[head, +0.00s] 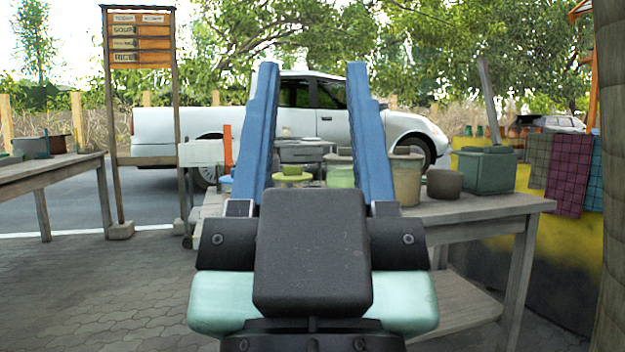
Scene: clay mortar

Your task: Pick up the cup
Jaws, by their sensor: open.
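A small brown round vessel (445,184), which may be the cup, stands right of the fingers. A taller beige bucket-like container (407,180) with a greenish rim is just left of it. A pale green container (340,171) and a yellow-green lidded or bowl-like thing (292,177) show between the fingers. I cannot tell for certain which one is the cup. My gripper hides part of the table.
Another wooden table (55,165) with pots is at the left. A signboard (140,40) on posts stands nearby. A white pickup (165,130) is behind. Paved floor (90,290) is clear at left.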

